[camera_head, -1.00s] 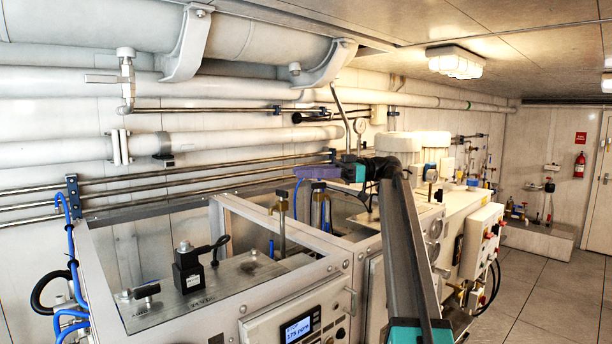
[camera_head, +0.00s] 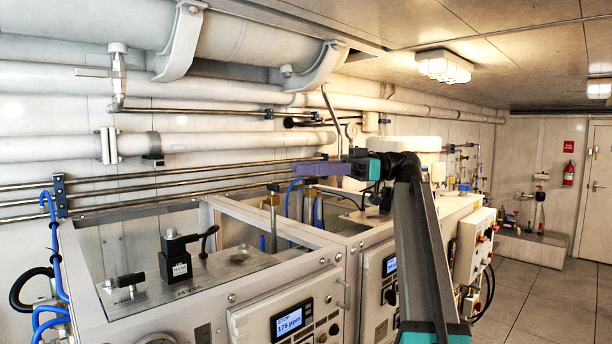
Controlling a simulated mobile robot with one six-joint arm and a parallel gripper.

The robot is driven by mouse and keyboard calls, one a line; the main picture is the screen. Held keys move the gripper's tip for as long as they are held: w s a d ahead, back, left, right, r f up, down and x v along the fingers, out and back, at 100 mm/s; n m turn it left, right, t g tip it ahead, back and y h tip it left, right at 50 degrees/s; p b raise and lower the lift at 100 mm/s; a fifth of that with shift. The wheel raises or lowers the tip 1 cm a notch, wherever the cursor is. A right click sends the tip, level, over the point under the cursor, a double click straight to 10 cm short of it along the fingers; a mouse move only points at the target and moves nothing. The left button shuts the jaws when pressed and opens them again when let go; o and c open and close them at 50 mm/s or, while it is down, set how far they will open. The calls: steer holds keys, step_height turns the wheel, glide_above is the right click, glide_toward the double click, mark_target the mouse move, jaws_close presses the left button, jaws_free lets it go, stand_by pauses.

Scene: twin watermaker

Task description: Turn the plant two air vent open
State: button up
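Two white watermaker units stand side by side: a nearer open-topped one (camera_head: 150,320) and a second one (camera_head: 365,240) behind it to the right. My gripper (camera_head: 322,169), with purple fingers, points left above the area where the two units meet. It seems to hold nothing, and its finger gap cannot be made out from this side. Brass-topped fittings (camera_head: 311,190) stand just below it in the picture; I cannot tell whether it touches them. I cannot pick out the plant two air vent for certain. My arm hides part of the second unit's top and front.
A black-handled valve (camera_head: 124,283) and a black block with a lever (camera_head: 178,258) sit on the nearer unit's top plate. Steel pipes (camera_head: 160,177) run along the back wall. A large white pipe (camera_head: 240,40) hangs overhead. The floor (camera_head: 540,290) at the right is clear.

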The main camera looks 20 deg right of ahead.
steer(key=shift+s+a, duration=0.1)
steer(key=shift+s, duration=0.3)
